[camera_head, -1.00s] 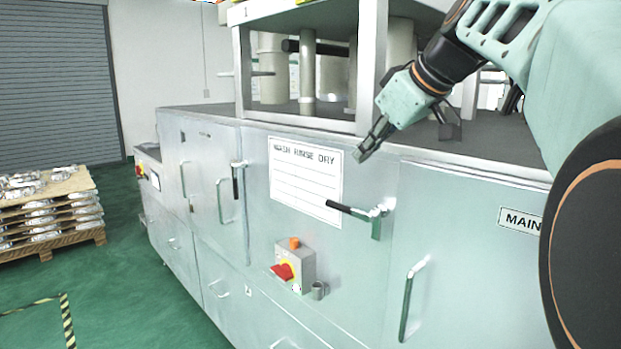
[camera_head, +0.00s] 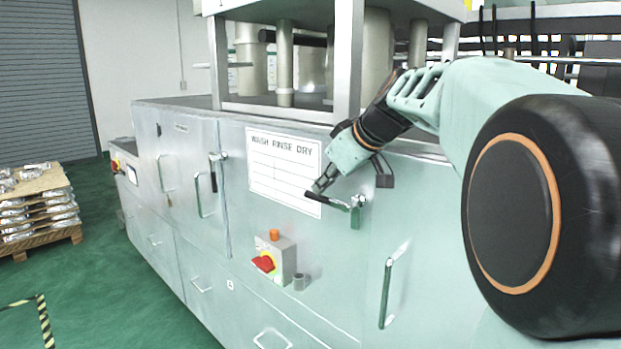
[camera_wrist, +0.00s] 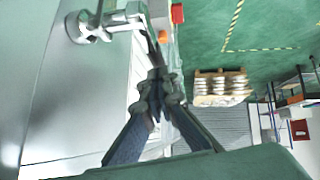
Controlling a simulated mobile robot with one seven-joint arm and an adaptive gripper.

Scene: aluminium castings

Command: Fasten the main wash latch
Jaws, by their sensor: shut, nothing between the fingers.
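Whether the tips touch the handle I cannot tell.
A second latch (camera_head: 213,172) hangs with its handle down on the left door. A vertical door handle (camera_head: 386,292) stands out at lower right.

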